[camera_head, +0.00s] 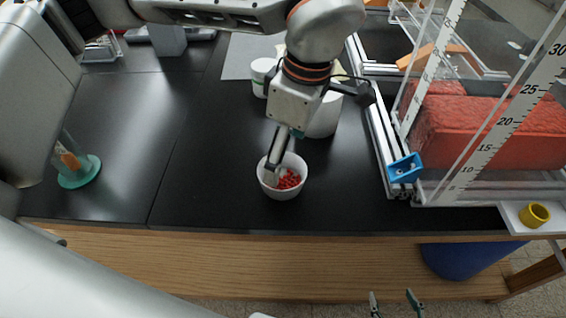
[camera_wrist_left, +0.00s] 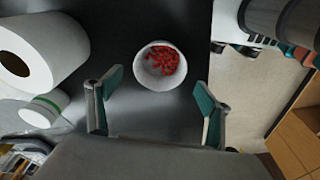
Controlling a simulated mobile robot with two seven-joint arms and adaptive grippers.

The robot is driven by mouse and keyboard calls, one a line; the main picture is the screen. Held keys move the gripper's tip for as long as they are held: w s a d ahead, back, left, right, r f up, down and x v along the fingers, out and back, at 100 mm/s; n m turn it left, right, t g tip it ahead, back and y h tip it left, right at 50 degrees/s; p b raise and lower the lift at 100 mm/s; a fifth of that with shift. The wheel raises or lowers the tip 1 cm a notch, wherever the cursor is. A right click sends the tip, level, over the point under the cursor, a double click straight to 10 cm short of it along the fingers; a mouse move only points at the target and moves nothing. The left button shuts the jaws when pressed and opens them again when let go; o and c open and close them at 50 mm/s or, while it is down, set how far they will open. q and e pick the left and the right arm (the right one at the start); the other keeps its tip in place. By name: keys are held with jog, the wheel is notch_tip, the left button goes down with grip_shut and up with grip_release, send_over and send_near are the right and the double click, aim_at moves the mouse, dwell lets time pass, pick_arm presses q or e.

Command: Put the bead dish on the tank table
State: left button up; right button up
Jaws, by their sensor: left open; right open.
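The bead dish (camera_head: 284,194) is a small white bowl with red beads inside, upright on the black worktop near its front edge. My left gripper (camera_head: 273,165) points down over the dish, with a fingertip overlapping its left side. In the left wrist view, the dish (camera_wrist_left: 159,85) shows between and beyond the two open, teal-padded fingers (camera_wrist_left: 157,95); nothing is held. Contact with the dish cannot be told. My right gripper (camera_head: 394,301) is open and empty at the bottom edge. A clear tank (camera_head: 470,165) with red blocks stands at right; its supporting table is not clearly distinguishable.
A white roll (camera_head: 323,118) and a white, green-banded container (camera_head: 262,76) stand behind the dish. An aluminium frame with a blue bracket (camera_head: 405,168) rises to the right. A yellow ring (camera_head: 534,215) sits on a white ledge.

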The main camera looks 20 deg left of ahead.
pick_arm(q)
notch_tip(320, 180, up, 6)
jog(key=shift+d, duration=0.45)
jog(key=shift+s, duration=0.1)
